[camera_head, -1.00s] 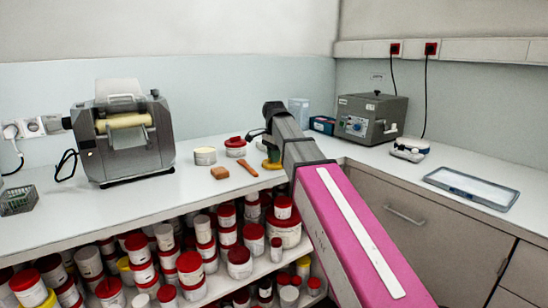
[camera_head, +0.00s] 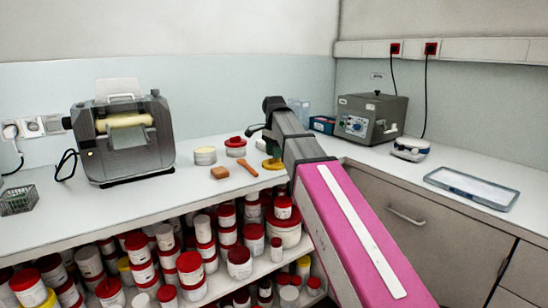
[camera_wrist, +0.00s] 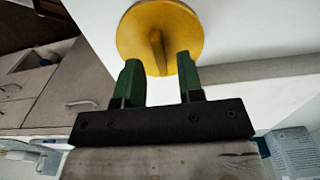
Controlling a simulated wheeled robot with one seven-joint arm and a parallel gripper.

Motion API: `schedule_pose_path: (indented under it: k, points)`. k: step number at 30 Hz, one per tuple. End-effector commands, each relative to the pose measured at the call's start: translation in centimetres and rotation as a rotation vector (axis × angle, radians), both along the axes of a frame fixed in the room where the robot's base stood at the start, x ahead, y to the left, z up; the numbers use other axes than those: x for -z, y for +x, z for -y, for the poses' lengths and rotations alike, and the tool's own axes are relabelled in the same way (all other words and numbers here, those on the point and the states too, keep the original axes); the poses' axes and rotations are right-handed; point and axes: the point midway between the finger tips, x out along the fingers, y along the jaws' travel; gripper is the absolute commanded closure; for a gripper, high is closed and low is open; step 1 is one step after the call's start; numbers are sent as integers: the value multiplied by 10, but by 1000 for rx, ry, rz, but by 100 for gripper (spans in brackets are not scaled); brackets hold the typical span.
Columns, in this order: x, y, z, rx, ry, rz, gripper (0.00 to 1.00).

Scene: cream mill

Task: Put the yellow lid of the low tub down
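The yellow lid (camera_wrist: 178,22) is a round disc with a raised bar handle across it. In the head view the yellow lid (camera_head: 272,164) lies flat on the white counter, close to its front edge. My gripper (camera_wrist: 160,64) has its two green fingers spread apart, with the handle's near end between them in the wrist view and clear gaps on both sides. In the head view my arm hides most of the gripper. A low white tub (camera_head: 205,157) with a pale top stands to the left of the lid.
A red-topped tub (camera_head: 235,147), a brown block (camera_head: 220,172) and an orange stick (camera_head: 248,168) are left of the lid. A roller mill (camera_head: 122,135) stands further left, a grey machine (camera_head: 371,118) at the right. Shelves below hold several red-lidded tubs.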

Motion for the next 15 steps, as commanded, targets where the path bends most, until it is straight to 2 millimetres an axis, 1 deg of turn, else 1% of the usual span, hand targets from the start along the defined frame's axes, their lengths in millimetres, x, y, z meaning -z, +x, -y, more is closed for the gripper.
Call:
schedule_pose_path:
  k: [1, 9, 15]
  points:
    - [-10, 1, 0, 0, 0, 2, 65]
    - [-60, 1, 0, 0, 0, 2, 65]
    - [-89, 1, 0, 0, 1, 1, 65]
